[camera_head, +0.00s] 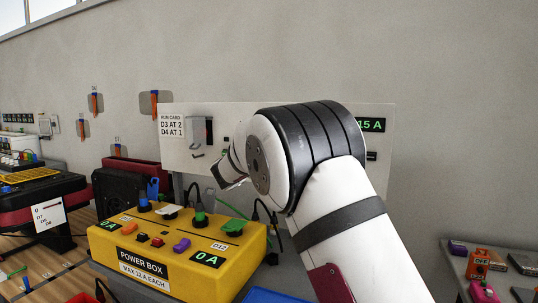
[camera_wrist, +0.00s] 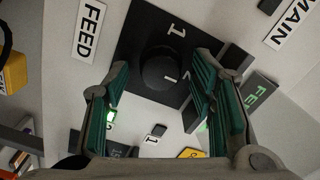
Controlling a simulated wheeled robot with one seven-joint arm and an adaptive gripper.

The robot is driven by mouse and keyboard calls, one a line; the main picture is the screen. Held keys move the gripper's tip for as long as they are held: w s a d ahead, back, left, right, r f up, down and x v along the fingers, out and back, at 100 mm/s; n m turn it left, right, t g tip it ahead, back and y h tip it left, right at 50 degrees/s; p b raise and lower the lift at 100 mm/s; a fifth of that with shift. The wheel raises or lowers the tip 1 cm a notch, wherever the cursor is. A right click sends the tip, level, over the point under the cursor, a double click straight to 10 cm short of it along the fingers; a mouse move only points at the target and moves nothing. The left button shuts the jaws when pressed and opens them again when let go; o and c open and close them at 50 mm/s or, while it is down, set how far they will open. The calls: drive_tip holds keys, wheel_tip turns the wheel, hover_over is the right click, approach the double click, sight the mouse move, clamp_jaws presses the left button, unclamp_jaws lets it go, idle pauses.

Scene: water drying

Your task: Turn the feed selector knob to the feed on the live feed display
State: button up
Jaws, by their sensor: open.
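The round black selector knob (camera_wrist: 162,70) sits on a black square plate (camera_wrist: 200,18) in the wrist view, beside a FEED label (camera_wrist: 86,30). White figures mark the plate; one reads 1, and others are partly covered. My gripper (camera_wrist: 163,82) is open, with one green-padded finger on each side of the knob. I cannot tell whether they touch it. A dark display with green letters starting "FE" (camera_wrist: 262,92) is at the right; its remaining text is hidden. In the head view my gripper (camera_head: 230,172) is mostly hidden behind my arm, before the white panel (camera_head: 225,112); the knob is hidden there.
A MAIN label (camera_wrist: 292,25) is at the wrist view's upper right. In the head view, a yellow power box (camera_head: 165,275) with knobs and cables stands below the panel. A green 15 A readout (camera_head: 372,125) shows beside my arm. A run card (camera_head: 172,126) is at the panel's left.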

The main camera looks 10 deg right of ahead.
drive_tip(key=v, duration=1.2)
